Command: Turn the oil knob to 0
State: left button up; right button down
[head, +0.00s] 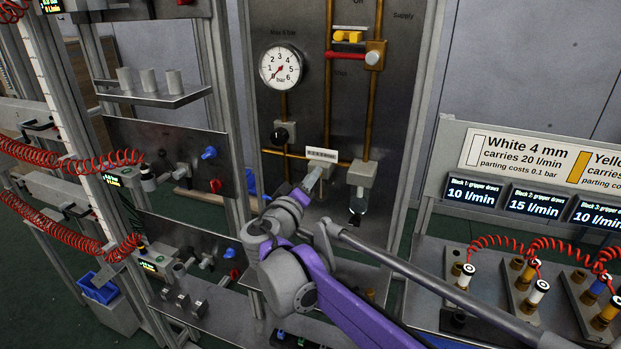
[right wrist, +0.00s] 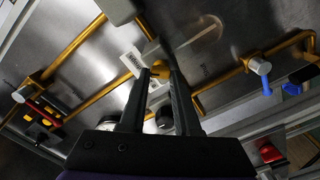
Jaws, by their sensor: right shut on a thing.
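A small white label strip with tiny dark marks (head: 322,154) sits on the dark panel; it also shows in the right wrist view (right wrist: 132,64). My right gripper (head: 316,176) is just below it, its fingers reaching up to the panel. In the right wrist view, its fingertips (right wrist: 160,72) are closed around a small yellow part (right wrist: 159,69) beside the label, seemingly the oil knob. The fingers hide most of it, and I cannot read its setting. My left gripper is not in view.
A round gauge (head: 282,66) is above left, with a black knob (head: 283,133) below it. A grey block with a clear bowl (head: 362,173) is close right of my gripper. A brass pipe (head: 372,110) runs above. A bench with red coiled hoses (head: 480,240) stands right.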

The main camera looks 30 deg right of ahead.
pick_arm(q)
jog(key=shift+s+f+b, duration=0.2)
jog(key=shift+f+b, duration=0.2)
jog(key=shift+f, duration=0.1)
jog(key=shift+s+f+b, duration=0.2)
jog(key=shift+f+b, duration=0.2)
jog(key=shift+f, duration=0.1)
pick_arm(e)
jog(key=shift+s+d+f+n, duration=0.1)
jog(key=shift+f+n, duration=0.05)
jog(key=shift+n, duration=4.15)
jog(key=shift+w+a+f+n, duration=0.1)
jog(key=shift+f+n, duration=0.05)
jog(key=shift+n, duration=4.15)
jog(key=shift+s+d+f+n, duration=0.1)
jog(key=shift+f+n, duration=0.05)
jog(key=shift+n, duration=4.15)
jog(key=c, duration=0.6)
grip_release()
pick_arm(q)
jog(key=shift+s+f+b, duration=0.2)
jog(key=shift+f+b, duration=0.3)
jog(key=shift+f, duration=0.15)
pick_arm(e)
jog(key=v, duration=1.1)
